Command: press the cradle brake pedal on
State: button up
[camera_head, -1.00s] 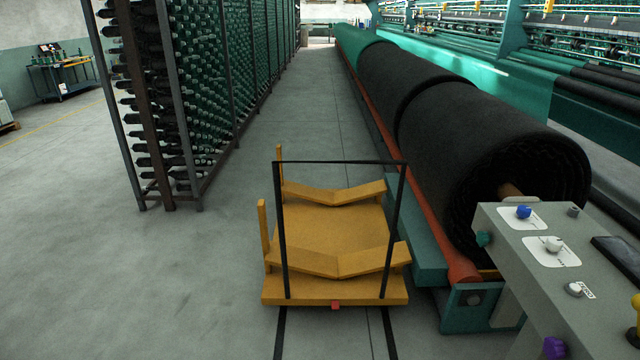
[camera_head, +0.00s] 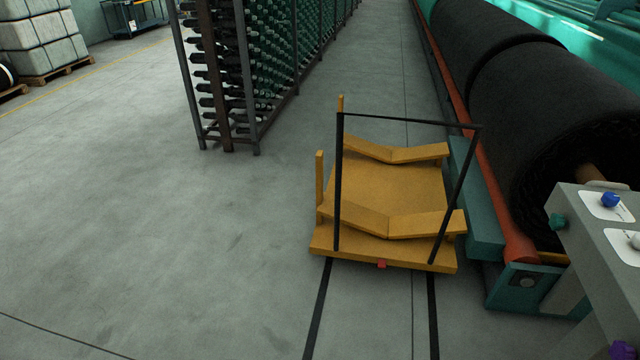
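A yellow cradle cart (camera_head: 388,188) stands on the floor right of the middle. It has V-shaped rests, yellow posts on its left side and a black push frame (camera_head: 338,185). A small red pedal (camera_head: 382,264) sits at the middle of its near edge. I cannot tell from here whether the pedal is up or down. My gripper is not in view.
A large black roll (camera_head: 555,110) lies in the machine on the right, with an orange rail (camera_head: 480,165) beside it. A grey control console (camera_head: 590,235) stands at the right edge. A bobbin rack (camera_head: 255,70) stands at back left. Floor left and in front is clear.

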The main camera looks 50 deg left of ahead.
aim_at(381, 263)
jog(key=u, duration=2.1)
jog(key=k, duration=1.15)
jog(key=z, duration=0.9)
jog(key=i, duration=1.3)
jog(key=u, duration=0.5)
